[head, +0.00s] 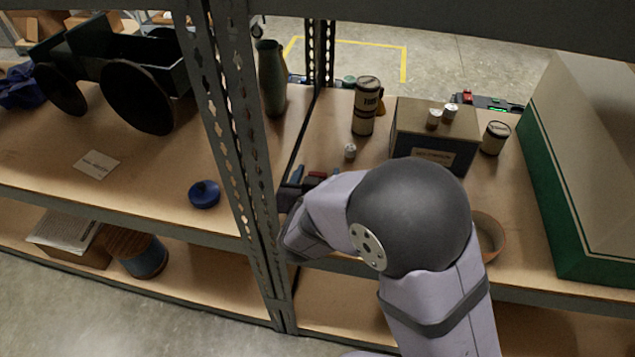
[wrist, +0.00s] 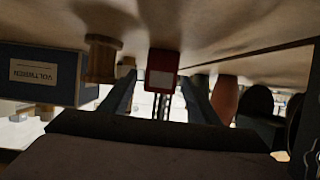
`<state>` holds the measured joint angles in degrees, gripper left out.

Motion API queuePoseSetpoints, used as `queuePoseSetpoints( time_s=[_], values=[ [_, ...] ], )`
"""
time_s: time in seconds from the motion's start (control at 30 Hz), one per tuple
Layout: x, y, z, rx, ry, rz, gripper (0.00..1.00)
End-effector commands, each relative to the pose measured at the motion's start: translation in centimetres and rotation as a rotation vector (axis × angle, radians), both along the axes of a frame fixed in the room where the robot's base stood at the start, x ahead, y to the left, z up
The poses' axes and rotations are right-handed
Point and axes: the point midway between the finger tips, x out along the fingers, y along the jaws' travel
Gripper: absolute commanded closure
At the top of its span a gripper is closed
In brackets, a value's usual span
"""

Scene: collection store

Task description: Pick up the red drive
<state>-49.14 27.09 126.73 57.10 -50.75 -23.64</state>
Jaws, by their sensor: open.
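The red drive (wrist: 162,70) shows in the wrist view, which looks upside down with the shelf board at the top. It is a small red block with a pale face and thin prongs. My gripper (wrist: 160,84) is open, with one dark finger on either side of the drive in the picture. I cannot tell whether the drive is fully between the fingers or a little beyond them, and no contact shows. In the head view a small dark-red patch (head: 316,174), possibly the drive, shows beside my wrist; my arm hides most of the gripper there.
A labelled dark box (head: 431,150) with small jars on top stands behind my arm. The metal upright (head: 236,130) is close on the left. A green case (head: 575,200) fills the right.

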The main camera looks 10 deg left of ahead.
Motion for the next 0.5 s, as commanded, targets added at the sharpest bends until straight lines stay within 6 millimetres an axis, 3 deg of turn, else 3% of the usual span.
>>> queuePoseSetpoints(
  time_s=[0.2,0.5],
  values=[
    [2.8,0.1,-1.2,0.000,0.001,-0.003,0.44],
    [3.7,0.2,-1.5,0.000,0.001,0.000,0.44]
  ],
)
